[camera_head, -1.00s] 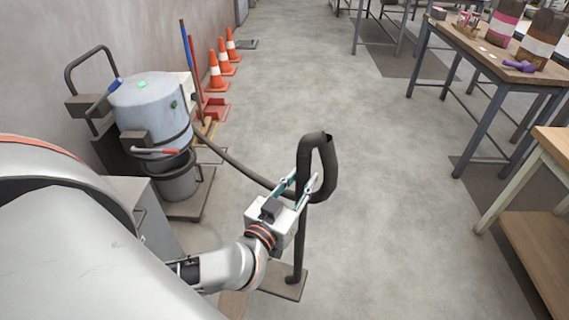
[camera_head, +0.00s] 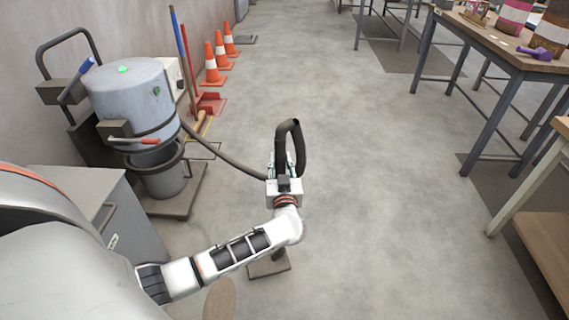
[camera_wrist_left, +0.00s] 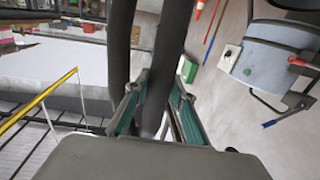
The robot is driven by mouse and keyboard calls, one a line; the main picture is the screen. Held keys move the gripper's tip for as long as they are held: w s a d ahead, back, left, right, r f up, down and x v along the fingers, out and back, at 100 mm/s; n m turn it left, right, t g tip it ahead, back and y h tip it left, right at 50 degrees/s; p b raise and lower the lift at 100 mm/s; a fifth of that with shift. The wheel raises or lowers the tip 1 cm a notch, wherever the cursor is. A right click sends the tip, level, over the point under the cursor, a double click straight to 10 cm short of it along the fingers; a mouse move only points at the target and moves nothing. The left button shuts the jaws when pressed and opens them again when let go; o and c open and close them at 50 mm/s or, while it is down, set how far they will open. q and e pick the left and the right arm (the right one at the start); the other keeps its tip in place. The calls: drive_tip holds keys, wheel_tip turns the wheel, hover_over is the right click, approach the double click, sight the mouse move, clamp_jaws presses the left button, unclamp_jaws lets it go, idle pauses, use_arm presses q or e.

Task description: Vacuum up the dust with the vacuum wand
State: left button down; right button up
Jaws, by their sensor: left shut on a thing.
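The vacuum wand (camera_head: 298,150) is a dark tube with a looped handle at the top, standing roughly upright. My left gripper (camera_head: 283,168) is shut on it just below the loop. In the left wrist view the teal-padded fingers (camera_wrist_left: 157,88) lie on both sides of the dark wand tube (camera_wrist_left: 162,45). My forearm hides much of the lower tube; its foot is at a small brown floor plate (camera_head: 275,266), contact unclear. A dark hose (camera_head: 228,162) runs from the grey vacuum drum (camera_head: 125,98) to the wand. A tan oval patch (camera_head: 220,300) lies on the floor, possibly dust. My right gripper is out of view.
A grey cabinet (camera_head: 95,192) stands at the left beside my arm. Orange cones (camera_head: 213,66) and red and blue poles line the wall. Workbenches (camera_head: 495,45) stand at the right. The middle floor is open.

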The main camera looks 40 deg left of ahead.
sight(278, 172)
use_arm(q)
drive_tip(key=shift+w+a+f, duration=0.2)
drive_tip(key=shift+w+f, duration=0.05)
drive_tip(key=shift+f, duration=0.2)
drive_tip(key=shift+s+f+b, duration=0.1)
drive_tip(key=shift+f+b, duration=1.15)
drive_tip(key=shift+f, duration=0.05)
drive_tip(key=shift+f+b, duration=0.45)
drive_tip(key=shift+b, duration=0.15)
drive_tip(key=shift+s+a+r+p, duration=0.2)
drive_tip(key=shift+a+r+p, duration=0.1)
drive_tip(key=shift+p, duration=0.05)
drive_tip(key=s+a+p, duration=0.6)
drive_tip(key=s+a, duration=0.3)
drive_tip(key=s, duration=0.3)
drive_tip(key=shift+a+f, duration=0.15)
drive_tip(key=shift+a, duration=0.05)
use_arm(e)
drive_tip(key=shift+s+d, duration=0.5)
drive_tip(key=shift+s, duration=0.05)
use_arm(q)
drive_tip(key=shift+d, duration=0.1)
